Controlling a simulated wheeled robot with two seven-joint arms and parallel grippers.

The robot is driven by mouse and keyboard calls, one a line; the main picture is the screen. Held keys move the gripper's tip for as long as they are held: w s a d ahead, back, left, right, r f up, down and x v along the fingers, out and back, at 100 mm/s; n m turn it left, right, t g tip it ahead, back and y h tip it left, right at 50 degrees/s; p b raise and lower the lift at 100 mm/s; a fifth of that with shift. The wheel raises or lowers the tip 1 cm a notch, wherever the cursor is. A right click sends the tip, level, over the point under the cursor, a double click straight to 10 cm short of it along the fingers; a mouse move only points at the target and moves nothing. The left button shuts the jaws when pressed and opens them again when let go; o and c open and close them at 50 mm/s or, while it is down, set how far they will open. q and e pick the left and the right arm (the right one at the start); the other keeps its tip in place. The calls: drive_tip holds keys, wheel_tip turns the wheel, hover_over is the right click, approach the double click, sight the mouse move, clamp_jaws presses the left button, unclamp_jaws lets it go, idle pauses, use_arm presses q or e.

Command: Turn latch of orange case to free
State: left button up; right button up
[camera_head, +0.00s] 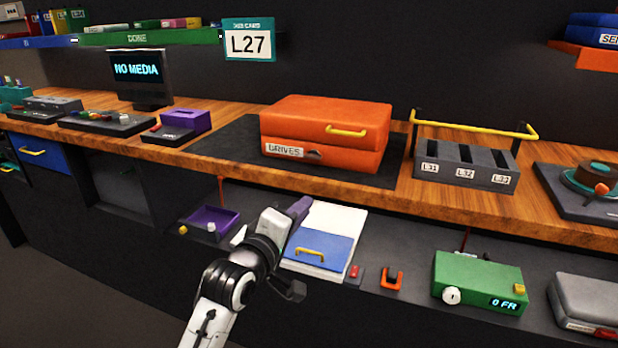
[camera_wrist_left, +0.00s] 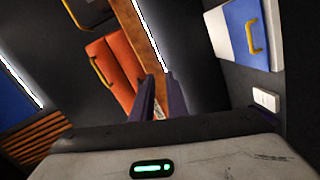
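The orange case (camera_head: 330,125) lies closed on a dark mat on the wooden counter, with a yellow handle (camera_head: 346,132) on its lid and a DRIVES label (camera_head: 285,150) in front. A small dark latch (camera_head: 314,154) sits right of the label; its exact angle is too small to tell. The case also shows in the left wrist view (camera_wrist_left: 112,68), where I cannot make out the latch. My left gripper (camera_head: 300,207) is below and in front of the case, apart from it. Its purple fingers (camera_wrist_left: 160,85) show a gap with nothing held. My right gripper is in neither view.
A grey slotted rack (camera_head: 465,165) with a yellow rail stands right of the case. A purple-topped box (camera_head: 185,122) is on its left. The lower shelf holds a blue-and-white panel (camera_head: 320,247) near my gripper and a green device (camera_head: 478,282).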

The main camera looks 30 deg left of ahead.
sight(311, 157)
use_arm(q)
drive_tip(key=a+r+n+y, duration=0.1)
drive_tip(key=a+r+n, duration=0.25)
drive_tip(key=r, duration=0.25)
drive_tip(key=shift+t, duration=0.5)
drive_tip(key=x, duration=0.3)
drive_tip(key=b+x, duration=0.1)
drive_tip(key=x, duration=0.6)
drive_tip(key=shift+w+d+f, duration=0.15)
drive_tip(key=shift+w+f, duration=0.1)
drive_tip(key=shift+w, duration=0.15)
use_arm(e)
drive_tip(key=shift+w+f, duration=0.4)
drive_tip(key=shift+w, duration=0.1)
use_arm(q)
drive_tip(key=shift+c, duration=0.4)
clamp_jaws()
